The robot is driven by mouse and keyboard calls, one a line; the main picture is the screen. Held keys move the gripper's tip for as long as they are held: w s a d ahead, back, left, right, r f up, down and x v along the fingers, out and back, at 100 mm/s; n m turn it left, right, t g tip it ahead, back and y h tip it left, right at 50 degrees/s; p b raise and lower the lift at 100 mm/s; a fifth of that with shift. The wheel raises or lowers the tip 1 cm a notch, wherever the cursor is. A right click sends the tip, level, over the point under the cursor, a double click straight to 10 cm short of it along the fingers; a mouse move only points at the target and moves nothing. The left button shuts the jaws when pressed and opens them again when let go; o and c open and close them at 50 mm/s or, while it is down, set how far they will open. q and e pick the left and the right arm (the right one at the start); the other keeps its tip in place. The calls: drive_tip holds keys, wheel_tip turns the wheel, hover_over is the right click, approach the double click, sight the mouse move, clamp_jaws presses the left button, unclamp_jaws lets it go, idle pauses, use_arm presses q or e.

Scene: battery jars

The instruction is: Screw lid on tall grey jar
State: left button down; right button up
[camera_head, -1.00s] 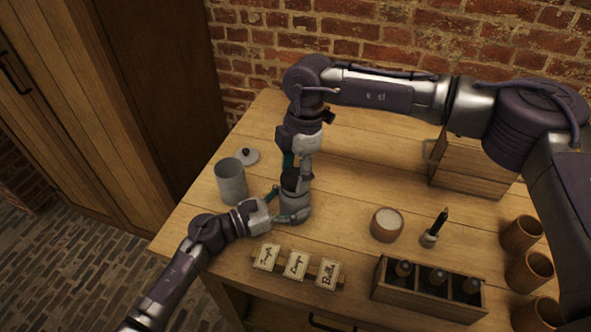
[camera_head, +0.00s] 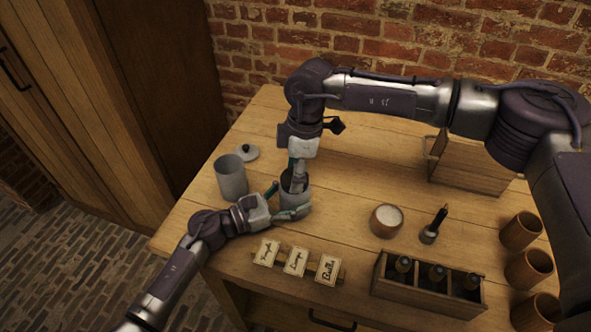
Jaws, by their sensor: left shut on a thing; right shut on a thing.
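A tall grey jar (camera_head: 231,180) stands open at the table's left edge. A round grey lid with a dark knob (camera_head: 245,153) lies on the table just behind it. My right gripper (camera_head: 297,180) points down at this second jar's top from above. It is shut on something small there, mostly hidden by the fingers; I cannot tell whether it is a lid. Neither gripper touches the tall open jar.
Three label cards (camera_head: 296,261) stand in front of the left gripper. A bottle rack (camera_head: 428,294), a wooden bowl of white stuff (camera_head: 386,221), an inkwell with pen (camera_head: 433,226), wooden cups (camera_head: 521,231) and a wooden box (camera_head: 470,165) stand to the right. The back middle is clear.

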drive_tip(key=shift+m, duration=1)
drive_tip(key=o, duration=0.7)
drive_tip(key=shift+r, duration=2.3)
drive_tip(key=shift+c, duration=0.5)
